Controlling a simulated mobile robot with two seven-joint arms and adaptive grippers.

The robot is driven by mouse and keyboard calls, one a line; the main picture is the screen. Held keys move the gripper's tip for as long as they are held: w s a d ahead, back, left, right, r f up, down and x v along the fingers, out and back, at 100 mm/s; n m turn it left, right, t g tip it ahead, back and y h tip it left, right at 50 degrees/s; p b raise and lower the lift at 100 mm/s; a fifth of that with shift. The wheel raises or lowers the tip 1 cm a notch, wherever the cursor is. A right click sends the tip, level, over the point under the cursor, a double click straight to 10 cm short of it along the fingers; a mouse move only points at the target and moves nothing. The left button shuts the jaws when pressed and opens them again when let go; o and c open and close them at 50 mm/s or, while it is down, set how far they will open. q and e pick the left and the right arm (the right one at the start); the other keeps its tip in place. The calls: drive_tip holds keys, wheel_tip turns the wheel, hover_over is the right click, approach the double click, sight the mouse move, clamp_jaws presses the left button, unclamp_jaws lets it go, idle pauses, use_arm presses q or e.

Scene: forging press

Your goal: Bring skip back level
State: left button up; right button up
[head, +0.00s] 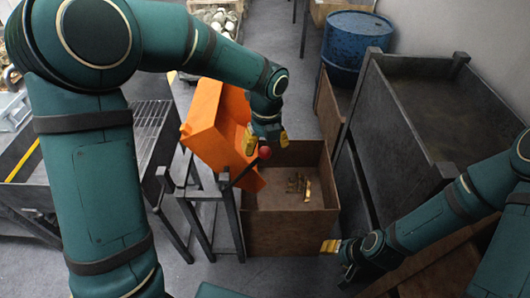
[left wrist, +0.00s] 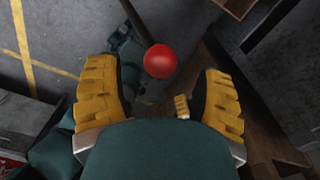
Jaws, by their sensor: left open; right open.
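The orange skip (head: 205,125) is tipped over to the right on a dark metal stand (head: 200,195), its lower lip over a brown box (head: 285,228). A dark lever with a red ball knob (head: 265,152) slants up from the stand. My left gripper (head: 267,139) is open just above the knob, beside the skip. In the left wrist view the red knob (left wrist: 160,61) shows ahead, between and beyond the spread yellow fingers (left wrist: 161,98), apparently not gripped. My right gripper (head: 338,259) is open and low, right of the brown box; its fingers are partly hidden.
Several brass-coloured pieces (head: 300,185) lie in the brown box. A large dark bin (head: 430,100) stands at the right, with a blue drum (head: 355,45) behind it. A grated metal table (head: 148,130) is left of the stand. Some grey floor shows in front.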

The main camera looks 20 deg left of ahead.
sight(265, 148)
use_arm(q)
drive_tip(key=shift+f, duration=1.5)
use_arm(e)
drive_tip(key=shift+f, duration=0.15)
use_arm(q)
clamp_jaws()
drive_tip(key=shift+a+r, duration=0.15)
use_arm(e)
drive_tip(key=shift+a, duration=0.1)
